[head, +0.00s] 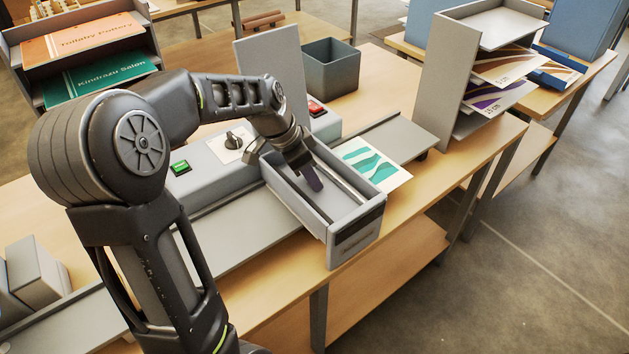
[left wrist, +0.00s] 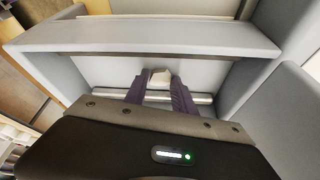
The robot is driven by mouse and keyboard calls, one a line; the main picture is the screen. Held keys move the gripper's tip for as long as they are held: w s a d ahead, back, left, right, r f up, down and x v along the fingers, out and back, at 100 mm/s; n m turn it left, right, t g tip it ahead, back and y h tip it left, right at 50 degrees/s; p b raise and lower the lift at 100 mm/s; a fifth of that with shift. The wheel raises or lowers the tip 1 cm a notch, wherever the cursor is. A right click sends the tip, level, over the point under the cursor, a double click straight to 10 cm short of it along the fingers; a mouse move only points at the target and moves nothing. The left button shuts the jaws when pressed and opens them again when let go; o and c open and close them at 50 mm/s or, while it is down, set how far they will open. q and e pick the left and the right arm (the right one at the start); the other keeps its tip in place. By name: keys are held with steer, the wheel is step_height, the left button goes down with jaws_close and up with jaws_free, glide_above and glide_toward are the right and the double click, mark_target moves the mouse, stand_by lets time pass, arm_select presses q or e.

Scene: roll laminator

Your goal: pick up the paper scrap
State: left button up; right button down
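My left gripper (head: 312,178) reaches down into the open grey drawer-like tray (head: 357,238) at the front of the laminator. In the left wrist view its two dark purple fingers (left wrist: 160,88) stand a little apart. A small pale piece, which looks like the paper scrap (left wrist: 160,77), shows between the fingertips. It seems to fill the gap, but I cannot tell whether the fingers press on it. The scrap cannot be made out in the head view. My right gripper is not in view.
The laminator (head: 203,160) has a green switch, a dial and a red button. A sheet with teal shapes (head: 372,163) lies just right of the tray. A grey bin (head: 331,68) stands behind, and a paper rack (head: 446,85) stands at the right. The tray walls rise close around the gripper.

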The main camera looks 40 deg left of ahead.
arm_select(q)
jaws_close()
stand_by(0.3)
step_height(320, 180, up, 10)
steer(key=b, duration=0.1)
stand_by(0.4)
stand_by(0.4)
